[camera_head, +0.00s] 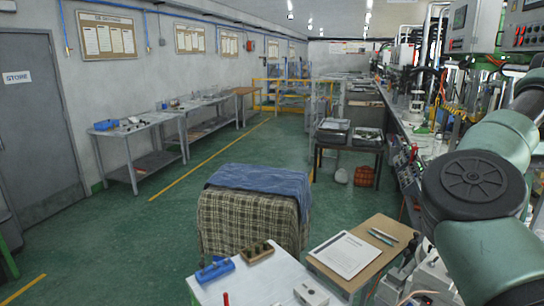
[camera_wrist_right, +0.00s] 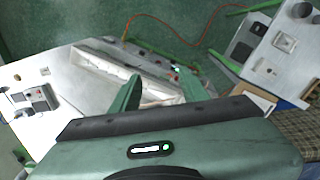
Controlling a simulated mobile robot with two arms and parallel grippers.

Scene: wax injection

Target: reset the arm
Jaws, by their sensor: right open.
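My right arm shows at the right of the head view, raised and bent, with green links and a black round joint cap; its gripper is outside that view. In the right wrist view my right gripper (camera_wrist_right: 160,92) has its two green fingers spread apart with nothing held between them. Beyond the fingers is a long pale, shiny piece (camera_wrist_right: 108,70) lying at the edge of a light work surface (camera_wrist_right: 40,70). The fingers appear apart from it, but the distance is hard to tell. My left gripper is in neither view.
In the head view, a white table (camera_head: 255,285) holds a blue block (camera_head: 214,271). Beside it, a brown board (camera_head: 385,228) carries a paper sheet (camera_head: 343,254). A cloth-covered block (camera_head: 250,215) stands behind. Green floor (camera_head: 130,245) is clear on the left. A grey device (camera_wrist_right: 38,100) shows in the wrist view.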

